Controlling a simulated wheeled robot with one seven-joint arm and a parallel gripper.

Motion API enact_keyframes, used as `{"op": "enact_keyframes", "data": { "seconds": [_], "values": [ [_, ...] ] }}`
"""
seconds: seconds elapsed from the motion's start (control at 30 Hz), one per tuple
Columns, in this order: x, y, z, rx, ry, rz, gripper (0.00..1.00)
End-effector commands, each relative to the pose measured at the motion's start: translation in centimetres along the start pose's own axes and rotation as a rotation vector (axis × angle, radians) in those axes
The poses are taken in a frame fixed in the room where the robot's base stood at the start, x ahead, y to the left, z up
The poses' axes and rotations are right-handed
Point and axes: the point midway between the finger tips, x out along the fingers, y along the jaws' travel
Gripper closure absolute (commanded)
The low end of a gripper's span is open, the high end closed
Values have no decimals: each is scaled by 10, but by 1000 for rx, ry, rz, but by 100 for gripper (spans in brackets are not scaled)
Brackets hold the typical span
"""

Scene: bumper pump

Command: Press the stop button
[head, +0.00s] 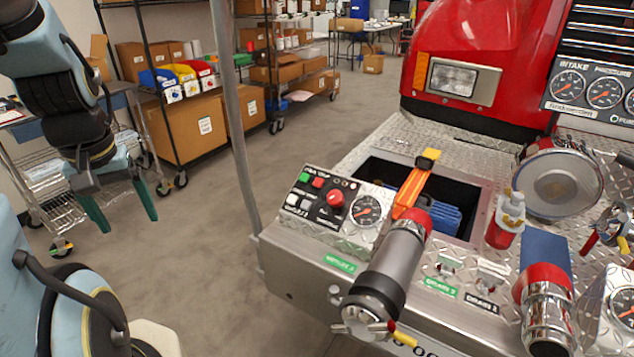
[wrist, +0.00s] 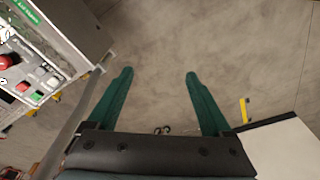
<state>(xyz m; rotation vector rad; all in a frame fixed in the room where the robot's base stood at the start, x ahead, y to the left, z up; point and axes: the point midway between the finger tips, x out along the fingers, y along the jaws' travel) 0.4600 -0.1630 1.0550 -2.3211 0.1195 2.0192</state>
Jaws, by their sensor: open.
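A control panel (head: 322,200) sits at the left end of the metal bumper. It carries a green square button (head: 304,177), a red square button (head: 318,182), white buttons (head: 292,199) and a large round red button (head: 335,198). Their labels are too small to read for certain. In the wrist view the round red button (wrist: 7,61), red square button (wrist: 22,87) and green button (wrist: 37,96) show at the left edge. My gripper (head: 122,210) is left of the bumper, above the floor, pointing down. Its green fingers are apart and empty, also in the wrist view (wrist: 158,76).
A thin grey upright pole (head: 236,120) stands between my gripper and the panel. A pipe with a red collar (head: 385,270) and a gauge (head: 367,210) are right of the buttons. A wire cart (head: 60,190) stands behind my gripper. Open floor (head: 215,270) lies between.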

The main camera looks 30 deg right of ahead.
Motion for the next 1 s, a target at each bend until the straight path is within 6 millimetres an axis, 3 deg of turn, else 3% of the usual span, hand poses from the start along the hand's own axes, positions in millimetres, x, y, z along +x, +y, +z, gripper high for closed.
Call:
{"op": "enact_keyframes", "data": {
  "seconds": [0.07,0.7,1.0],
  "values": [
    [0,0,0,0,0,0,26],
    [0,0,0,0,0,0,98],
    [0,0,0,0,0,0,100]
  ]
}}
